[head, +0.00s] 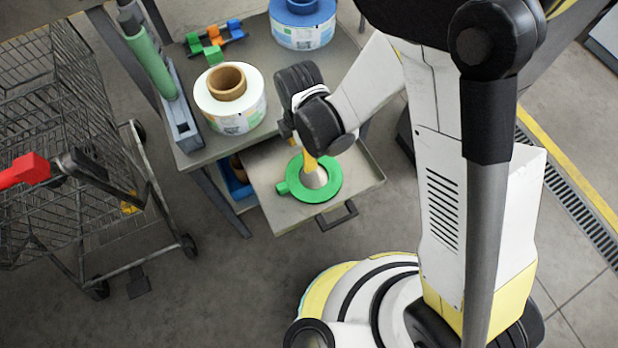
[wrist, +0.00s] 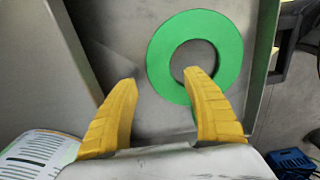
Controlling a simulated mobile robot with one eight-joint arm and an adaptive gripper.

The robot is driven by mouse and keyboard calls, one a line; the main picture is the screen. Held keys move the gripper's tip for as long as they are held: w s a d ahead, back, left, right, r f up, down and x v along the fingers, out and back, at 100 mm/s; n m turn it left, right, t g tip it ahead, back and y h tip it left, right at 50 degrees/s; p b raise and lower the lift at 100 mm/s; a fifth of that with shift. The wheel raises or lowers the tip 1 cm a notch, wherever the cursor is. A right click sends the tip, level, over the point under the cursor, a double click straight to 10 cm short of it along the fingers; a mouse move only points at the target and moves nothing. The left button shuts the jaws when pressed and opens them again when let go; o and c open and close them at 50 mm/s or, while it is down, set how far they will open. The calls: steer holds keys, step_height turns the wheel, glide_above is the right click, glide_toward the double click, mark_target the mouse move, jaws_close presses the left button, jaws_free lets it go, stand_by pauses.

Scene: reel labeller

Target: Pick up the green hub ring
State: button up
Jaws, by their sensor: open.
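The green hub ring (head: 297,190) lies flat in the open drawer (head: 360,176) of the workbench. It also shows in the wrist view (wrist: 220,30), a flat green ring with a round hole. My gripper (head: 315,178) points down over the ring in the head view and hides part of it. The right fingertip overlaps the ring's hole in the picture; the left fingertip is over bare drawer floor. I cannot tell whether a finger touches the ring.
On the bench top stand a white label reel (head: 235,117), a blue-topped reel (head: 302,25) and a rack of coloured clips (head: 213,36). A blue bin (head: 238,186) sits under the bench. A wire cart (head: 75,170) stands at the left. The drawer's side walls rise around the ring.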

mark_target(302, 159)
steer(key=shift+f+b, duration=0.4)
steer(key=shift+f, duration=0.95)
steer(key=shift+f, duration=0.15)
steer(key=shift+c, duration=0.5)
jaws_close()
